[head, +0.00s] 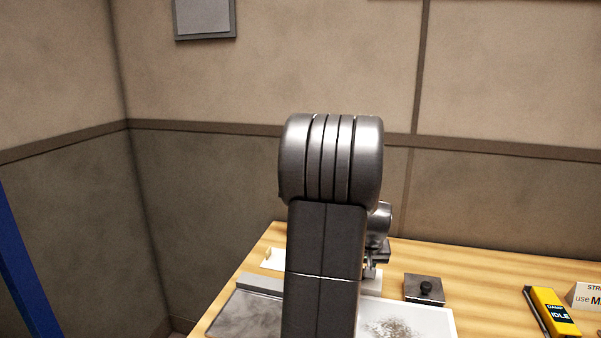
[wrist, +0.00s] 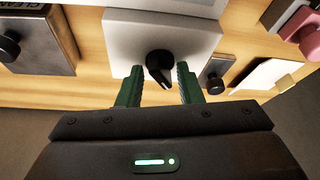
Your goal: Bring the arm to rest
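My gripper (wrist: 158,80) shows in the wrist view with its two green fingers apart. A black knob (wrist: 159,67) on a pale grey block (wrist: 190,38) shows in the gap between them. Space shows on both sides of the knob, and nothing is clamped. I cannot tell how far the fingertips are above the block. In the head view my own arm stands upright in the middle and hides most of the gripper and part of the table.
The wooden table (head: 470,262) carries a grey slab (head: 240,317), a white speckled tray (head: 435,320), a dark knobbed block (head: 424,289), a yellow device reading IDLE (head: 552,308) and a sign (head: 588,297). A blue post (head: 25,270) stands left. The wrist view shows a pink knobbed block (wrist: 297,22).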

